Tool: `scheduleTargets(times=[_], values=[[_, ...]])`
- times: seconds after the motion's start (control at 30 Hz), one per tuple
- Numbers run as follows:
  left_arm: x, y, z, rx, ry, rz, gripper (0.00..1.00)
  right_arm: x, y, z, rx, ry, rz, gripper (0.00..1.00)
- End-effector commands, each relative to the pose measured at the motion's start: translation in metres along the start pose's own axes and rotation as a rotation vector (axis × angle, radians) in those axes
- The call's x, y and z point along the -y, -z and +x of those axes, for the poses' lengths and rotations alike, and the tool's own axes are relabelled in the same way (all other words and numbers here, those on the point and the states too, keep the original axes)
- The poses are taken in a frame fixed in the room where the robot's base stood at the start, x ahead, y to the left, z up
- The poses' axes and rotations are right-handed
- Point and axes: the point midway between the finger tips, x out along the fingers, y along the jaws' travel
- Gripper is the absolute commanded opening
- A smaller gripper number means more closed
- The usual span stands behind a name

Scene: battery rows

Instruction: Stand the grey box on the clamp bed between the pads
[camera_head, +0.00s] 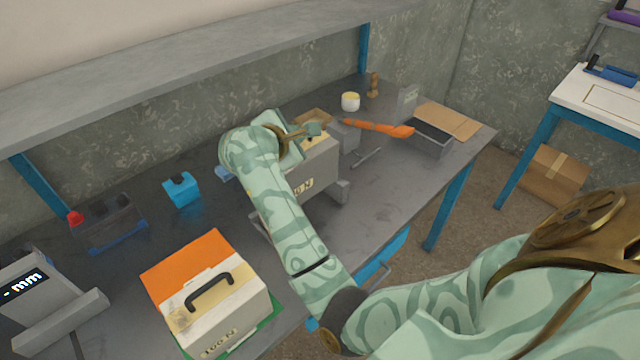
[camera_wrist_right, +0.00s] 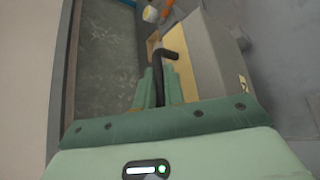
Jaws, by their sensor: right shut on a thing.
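The grey box (camera_head: 310,165) is near the middle of the workbench, upright, with a tan top and a label ending in "N". Its side and tan top edge also show in the right wrist view (camera_wrist_right: 210,55). My right gripper (camera_head: 290,135) is over its top, and in the right wrist view its green fingers (camera_wrist_right: 157,88) are shut on the box's black handle. Grey blocks that look like clamp parts (camera_head: 343,191) sit beside the box at its right. My arm and the box hide the bed, so I cannot tell whether the box touches it. My left gripper is not in view.
A cream and orange box (camera_head: 225,295) with a black handle and "100 N" stands at front left. A blue block (camera_head: 181,190), a dark box with a red button (camera_head: 110,222) and an "mm" display (camera_head: 25,288) are left. An orange tool (camera_head: 380,128) and grey tray (camera_head: 430,142) lie right.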

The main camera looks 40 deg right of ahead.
Motion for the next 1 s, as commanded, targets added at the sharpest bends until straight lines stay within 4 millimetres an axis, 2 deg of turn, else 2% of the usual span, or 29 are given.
scheduleTargets(times=[0.07,0.3,0.47,0.7,1.0], values=[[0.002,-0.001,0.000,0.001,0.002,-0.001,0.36,0.001,0.000,-0.001,0.003,-0.005,0.002,0.00],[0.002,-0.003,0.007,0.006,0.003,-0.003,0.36,0.027,0.022,0.016,0.005,-0.004,-0.001,0.00],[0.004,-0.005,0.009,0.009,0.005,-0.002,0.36,0.035,0.030,0.021,0.004,-0.006,0.001,0.00],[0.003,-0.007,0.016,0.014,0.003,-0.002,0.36,0.059,0.051,0.038,0.004,-0.004,-0.002,0.00],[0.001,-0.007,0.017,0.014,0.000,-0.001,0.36,0.065,0.057,0.043,0.004,-0.007,0.003,0.00]])
